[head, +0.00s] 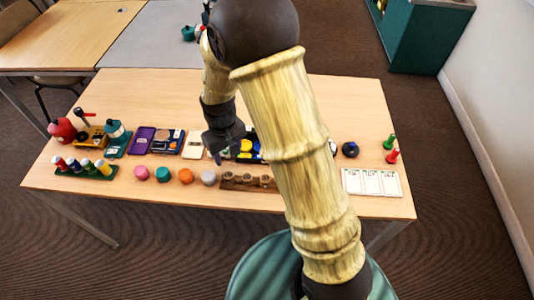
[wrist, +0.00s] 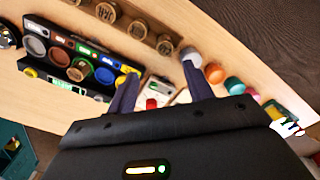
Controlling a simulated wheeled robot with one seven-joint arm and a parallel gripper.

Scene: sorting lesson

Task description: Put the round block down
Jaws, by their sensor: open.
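Several round blocks stand in a row near the front edge of the table: pink (head: 141,173), teal (head: 163,174), orange (head: 186,176) and grey (head: 208,178). I cannot tell which one is the task's round block. In the wrist view the orange block (wrist: 214,73) and teal block (wrist: 234,85) are right of my fingers, and the grey one (wrist: 191,56) is by the right fingertip. My gripper (head: 220,155) is above the table, just behind the grey block. In the wrist view my gripper (wrist: 161,72) is open, with nothing held between its fingers.
A dark tray with round pieces (wrist: 40,28) and a wooden rack of cylinders (wrist: 136,29) are beside my fingers. A cream board (head: 194,144) lies left of the gripper. White cards (head: 372,183) and green and red pegs (head: 390,142) are at the right. My arm hides the table's middle.

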